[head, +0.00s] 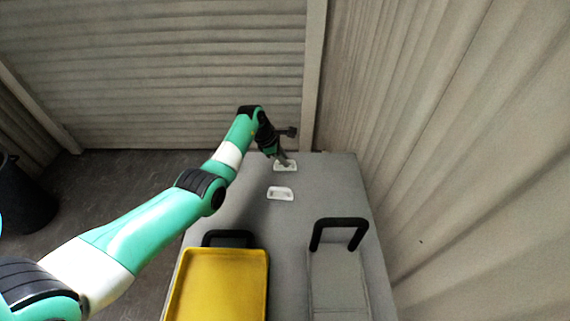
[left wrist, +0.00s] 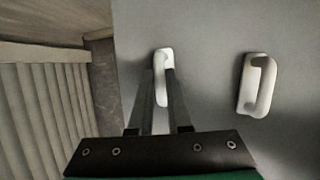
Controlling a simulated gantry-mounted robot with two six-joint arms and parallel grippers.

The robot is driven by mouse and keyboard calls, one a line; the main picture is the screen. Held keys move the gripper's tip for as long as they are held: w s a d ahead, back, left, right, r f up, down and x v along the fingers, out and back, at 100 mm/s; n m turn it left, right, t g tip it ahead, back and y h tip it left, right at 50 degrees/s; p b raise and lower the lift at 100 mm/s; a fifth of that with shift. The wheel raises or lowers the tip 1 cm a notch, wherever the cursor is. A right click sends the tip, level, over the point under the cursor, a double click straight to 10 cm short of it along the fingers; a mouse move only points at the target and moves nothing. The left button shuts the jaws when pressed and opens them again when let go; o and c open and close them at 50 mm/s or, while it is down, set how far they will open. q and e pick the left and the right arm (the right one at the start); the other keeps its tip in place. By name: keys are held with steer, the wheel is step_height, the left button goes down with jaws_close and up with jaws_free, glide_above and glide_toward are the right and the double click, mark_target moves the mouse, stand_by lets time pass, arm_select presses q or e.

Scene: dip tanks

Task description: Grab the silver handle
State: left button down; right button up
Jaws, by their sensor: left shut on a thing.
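Two pale silver handles are fixed on the grey tank top. The far handle (head: 291,167) is near the back edge, and the nearer handle (head: 281,193) is just in front of it. My left gripper (head: 284,161) reaches down onto the far handle. In the left wrist view, my left gripper (left wrist: 162,76) has its two fingers closed on either side of the far handle (left wrist: 163,54), whose lower part is partly hidden. The nearer handle (left wrist: 262,85) stands free to the right there. My right gripper is in neither view.
A yellow tray (head: 222,285) with a black handle stands at the front left of the grey surface (head: 325,190). A grey block (head: 337,280) with a black handle (head: 338,224) is at the front right. Corrugated walls rise behind and right. A dark bin (head: 25,200) stands left.

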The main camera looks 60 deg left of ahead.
arm_select(q)
steer(key=shift+r+p, duration=0.45)
steer(key=shift+r, duration=0.15)
step_height(320, 180, up, 3)
steer(key=shift+f+p, duration=0.1)
steer(key=shift+p, duration=0.85)
steer(key=s+d+r+p, duration=0.9)
steer(key=s, duration=0.1)
steer(key=shift+s+d, duration=0.15)
steer(key=shift+d, duration=0.1)
